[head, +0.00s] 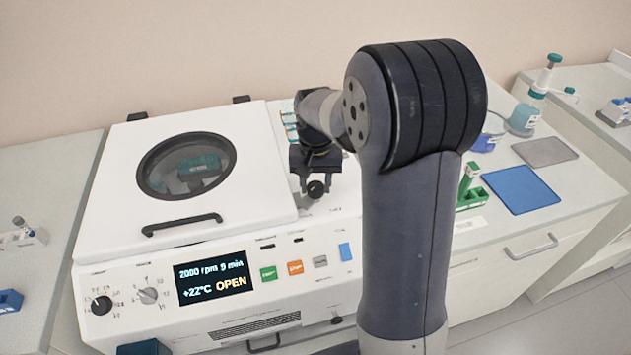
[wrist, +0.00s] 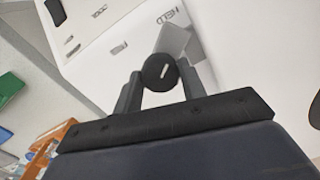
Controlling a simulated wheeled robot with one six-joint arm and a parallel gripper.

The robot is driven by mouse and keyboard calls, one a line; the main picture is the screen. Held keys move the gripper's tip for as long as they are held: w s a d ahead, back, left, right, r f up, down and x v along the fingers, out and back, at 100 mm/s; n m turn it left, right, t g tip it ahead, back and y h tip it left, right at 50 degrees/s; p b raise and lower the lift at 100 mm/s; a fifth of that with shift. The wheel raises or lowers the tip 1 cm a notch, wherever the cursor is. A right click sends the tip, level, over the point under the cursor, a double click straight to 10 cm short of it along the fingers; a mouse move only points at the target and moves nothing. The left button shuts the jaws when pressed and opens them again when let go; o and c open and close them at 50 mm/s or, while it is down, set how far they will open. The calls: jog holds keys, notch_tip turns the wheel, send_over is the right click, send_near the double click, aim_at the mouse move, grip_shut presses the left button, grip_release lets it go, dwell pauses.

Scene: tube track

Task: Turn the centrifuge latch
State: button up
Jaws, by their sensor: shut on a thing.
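The centrifuge (head: 225,300) is a white machine with a closed-looking lid (head: 110,205) that has a round window and a black handle. Its display (head: 212,277) reads 2000 rpm, 9 min, +22°C and OPEN. The latch (head: 316,189) is a round black knob to the right of the lid. In the wrist view the latch knob (wrist: 160,72) shows a white slanted mark, with printed labels beyond it. My gripper (head: 315,182) points down at the knob, its two fingers on either side. In the wrist view my gripper (wrist: 160,85) is shut on the knob.
My arm hides part of the bench right of the centrifuge. A green rack (head: 470,198), a blue mat (head: 521,190) and a grey mat (head: 545,151) lie on the right bench. A teal-topped bottle (head: 527,115) stands behind them.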

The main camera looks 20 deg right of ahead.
aim_at(316, 186)
jog(key=n, duration=0.5)
jog(key=shift+n, duration=0.3)
jog(key=n, duration=0.4)
jog(key=shift+n+p, duration=0.35)
jog(key=shift+n, duration=0.35)
jog(key=o, duration=1)
notch_tip(316, 186, up, 11)
jog(key=shift+f, duration=0.1)
notch_tip(316, 186, down, 11)
jog(key=shift+r, duration=0.1)
